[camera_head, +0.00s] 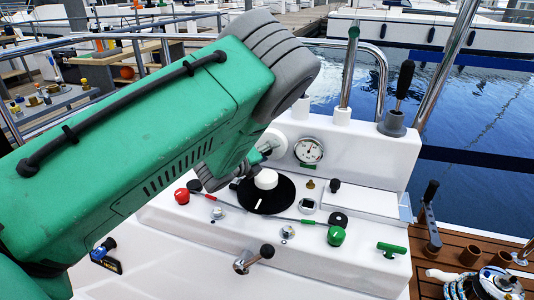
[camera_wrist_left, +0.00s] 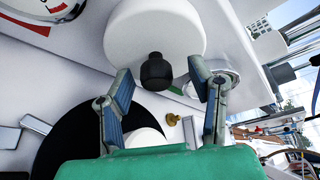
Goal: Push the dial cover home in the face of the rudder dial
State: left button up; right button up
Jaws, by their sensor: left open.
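A round white disc with a black knob, which looks like the dial cover (camera_wrist_left: 152,28), fills the top middle of the left wrist view. In the head view the white disc (camera_head: 274,140) shows partly behind my arm, at the upright console face. How deep it sits in the face is hidden. My left gripper (camera_wrist_left: 178,90) is open, its two fingers spread either side of the black knob with gaps visible; contact cannot be told. In the head view its fingers are mostly hidden by my green arm. My right gripper is not in view.
A round gauge (camera_head: 308,150) is right of the disc. Below are a black disc with a white knob (camera_head: 266,180), a red knob (camera_head: 182,196) and a green knob (camera_head: 336,236). A dark lever (camera_head: 404,82) stands at the upper right. Rails and water lie behind.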

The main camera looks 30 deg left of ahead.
pick_arm(q)
jog(key=v, duration=1.2)
dwell(0.3)
